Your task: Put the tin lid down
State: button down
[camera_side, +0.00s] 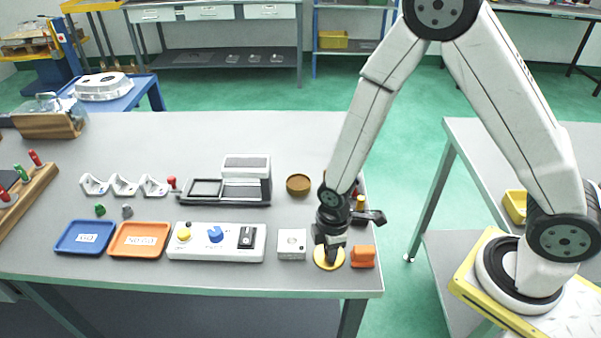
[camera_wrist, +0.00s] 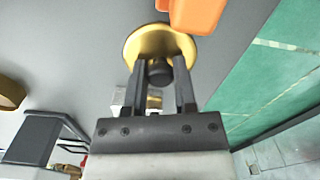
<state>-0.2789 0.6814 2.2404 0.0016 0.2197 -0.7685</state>
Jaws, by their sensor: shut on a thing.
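The tin lid (camera_side: 329,264) is a round gold-yellow disc with a dark knob, low over or on the grey table near its front right corner. The lid also shows in the wrist view (camera_wrist: 150,36), with the dark knob between my fingers. My gripper (camera_side: 331,250) points down and is shut on the lid's knob; its two fingers show in the wrist view (camera_wrist: 160,75). I cannot tell whether the lid touches the table.
An orange block (camera_side: 362,257) stands close to the right of the lid. A small white box (camera_side: 292,244) is to its left. A round brown tin (camera_side: 298,185) sits farther back. The table's front edge (camera_side: 300,292) is near. A white switch panel (camera_side: 216,255) lies farther left.

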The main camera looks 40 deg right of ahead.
jog(key=shift+f, duration=0.1)
jog(key=shift+c, duration=2)
grip_release()
notch_tip(320, 180, up, 12)
jog(key=s+d+r+m+t, duration=0.2)
jog(key=s+d+r+m, duration=0.1)
jog(key=d+m, duration=0.6)
jog(key=shift+r+m+t, duration=0.15)
jog(key=shift+m+t, duration=0.15)
jog(key=shift+m, duration=1.2)
